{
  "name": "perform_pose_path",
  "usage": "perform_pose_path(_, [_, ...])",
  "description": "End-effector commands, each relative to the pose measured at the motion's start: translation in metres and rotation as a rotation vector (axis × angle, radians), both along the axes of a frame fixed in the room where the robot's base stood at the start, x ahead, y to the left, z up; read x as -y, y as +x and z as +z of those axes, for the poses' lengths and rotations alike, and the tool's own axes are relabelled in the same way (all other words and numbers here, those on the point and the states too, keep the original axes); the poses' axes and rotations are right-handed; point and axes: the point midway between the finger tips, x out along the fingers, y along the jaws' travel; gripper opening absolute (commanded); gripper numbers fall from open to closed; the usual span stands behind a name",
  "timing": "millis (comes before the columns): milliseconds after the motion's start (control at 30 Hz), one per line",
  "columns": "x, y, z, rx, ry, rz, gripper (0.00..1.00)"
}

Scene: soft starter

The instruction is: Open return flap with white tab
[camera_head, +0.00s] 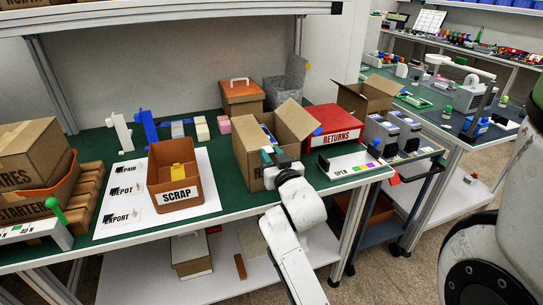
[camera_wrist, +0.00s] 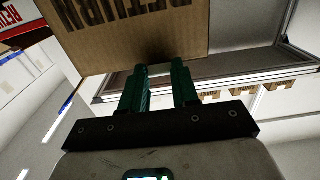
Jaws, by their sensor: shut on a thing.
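A cardboard box (camera_head: 244,148) stands on the green bench, with one flap (camera_head: 297,119) raised at its right and something blue inside. In the wrist view its brown face (camera_wrist: 150,45) bears large black upside-down letters, partly cut off, that look like RETURN. My gripper (camera_head: 268,156) is at the front of this box. In the wrist view my green fingers (camera_wrist: 160,72) reach the box's lower edge, slightly apart. They are shut on a small pale piece between their tips, which looks like the white tab. My gripper hides the tab in the head view.
A brown SCRAP bin (camera_head: 174,199) stands on a white sheet to the left. A red RETURNS box (camera_head: 335,117) and a white panel with coloured buttons (camera_head: 348,164) stand to the right. Another open carton (camera_head: 367,97) is behind. A lower shelf (camera_head: 225,275) runs beneath the bench.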

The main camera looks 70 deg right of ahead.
Motion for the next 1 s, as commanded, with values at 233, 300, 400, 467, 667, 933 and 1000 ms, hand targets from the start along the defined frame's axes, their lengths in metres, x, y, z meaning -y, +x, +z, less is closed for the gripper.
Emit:
perform_pose_path(233, [0.000,0.000,0.000,0.000,0.000,0.000,0.00])
perform_pose_path(300, [0.000,0.000,0.000,0.000,0.000,0.000,0.00])
perform_pose_path(400, [0.000,0.000,0.000,0.000,0.000,0.000,0.00])
perform_pose_path(467, [0.000,0.000,0.000,0.000,0.000,0.000,0.00])
perform_pose_path(667, [0.000,0.000,0.001,-0.009,-0.008,0.000,0.00])
perform_pose_path(933, [-0.001,0.001,0.009,-0.090,-0.076,0.003,0.00])
perform_pose_path(1000, [-0.002,0.002,0.012,-0.129,-0.109,0.003,0.00])
